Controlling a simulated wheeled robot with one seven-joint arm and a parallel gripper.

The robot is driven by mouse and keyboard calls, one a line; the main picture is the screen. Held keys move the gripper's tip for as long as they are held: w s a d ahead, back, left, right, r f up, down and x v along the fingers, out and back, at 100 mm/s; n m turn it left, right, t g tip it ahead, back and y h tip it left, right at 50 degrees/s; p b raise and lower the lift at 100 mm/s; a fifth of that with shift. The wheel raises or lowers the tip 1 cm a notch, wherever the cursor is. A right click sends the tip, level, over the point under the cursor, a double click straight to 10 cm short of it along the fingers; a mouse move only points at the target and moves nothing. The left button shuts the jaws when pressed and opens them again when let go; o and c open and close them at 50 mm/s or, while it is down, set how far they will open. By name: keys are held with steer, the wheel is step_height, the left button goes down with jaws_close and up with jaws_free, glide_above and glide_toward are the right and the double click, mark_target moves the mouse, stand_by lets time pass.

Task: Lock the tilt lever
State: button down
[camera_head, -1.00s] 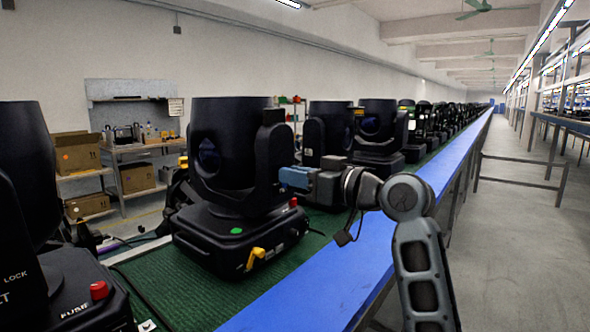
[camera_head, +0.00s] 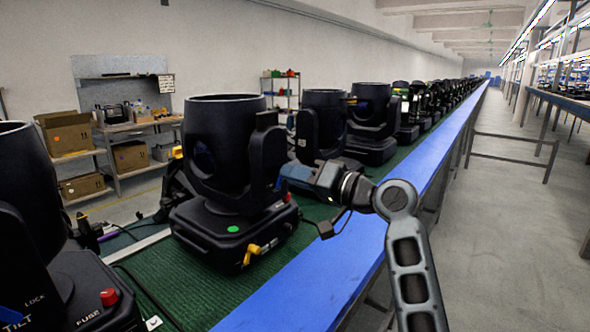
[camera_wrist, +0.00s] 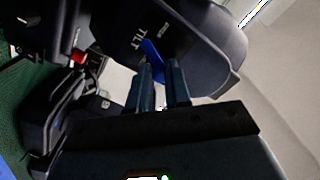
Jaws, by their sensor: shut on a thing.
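The moving-head par can (camera_head: 222,140) stands upright on the green belt, with its black base below. The blue tilt lever (camera_wrist: 152,55) sticks out beside the TILT lettering on the lamp's dark arm in the wrist view. My gripper (camera_wrist: 160,72) is shut on the blue tilt lever, with its two fingers on either side of the lever's lower end. The lever's gripped end is partly hidden between the fingers. In the head view my gripper (camera_head: 284,180) reaches the right side of the lamp's yoke, and the lever is hidden there.
A yellow lever (camera_head: 250,252) and a green dot mark the lamp's base. Another lamp with a red fuse cap (camera_head: 109,298) stands at the near left. More lamps line the belt behind. A blue rail (camera_head: 320,285) edges the belt; the aisle at right is clear.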

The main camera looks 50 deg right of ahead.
steer(key=shift+d+m, duration=0.1)
steer(key=shift+m, duration=0.2)
steer(key=c, duration=1.1)
jaws_free()
steer(key=shift+o, duration=0.2)
steer(key=shift+s, duration=0.1)
steer(key=s+b, duration=0.1)
steer(key=s, duration=0.6)
steer(key=shift+s, duration=0.3)
steer(key=shift+d+f, duration=0.1)
